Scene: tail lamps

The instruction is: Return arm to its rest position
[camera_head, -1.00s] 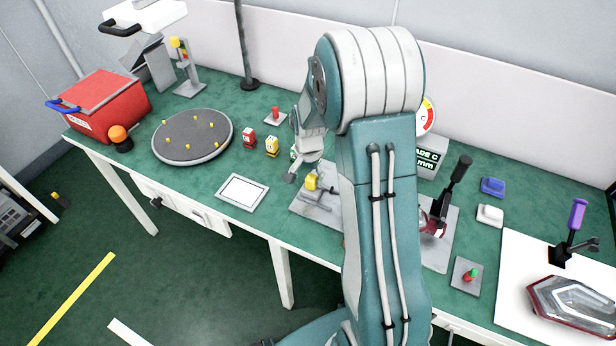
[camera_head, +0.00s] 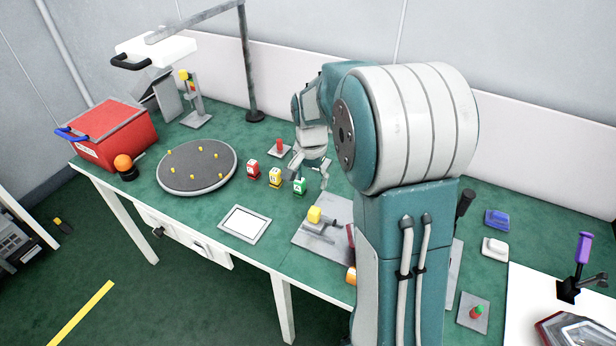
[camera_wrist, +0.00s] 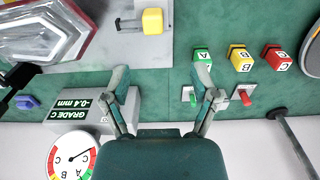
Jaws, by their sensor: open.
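My gripper (camera_head: 313,183) is raised above the back of the green table, its fingers pointing down. In the wrist view my gripper (camera_wrist: 162,82) has its two fingers spread apart with nothing between them. The green block A (camera_head: 299,186) stands just below and left of the fingers in the head view. It also shows in the wrist view (camera_wrist: 202,57), beyond the right fingertip. My arm's large joint and upper link hide part of the table's middle in the head view.
Yellow block (camera_head: 275,177) and red block (camera_head: 253,169) stand beside the green one. A round grey turntable (camera_head: 190,178), red bin (camera_head: 115,140), orange light (camera_head: 124,166) and vertical post (camera_head: 249,70) are left. A white tablet (camera_head: 244,224) lies in front. The dial gauge (camera_wrist: 72,158) is behind my arm.

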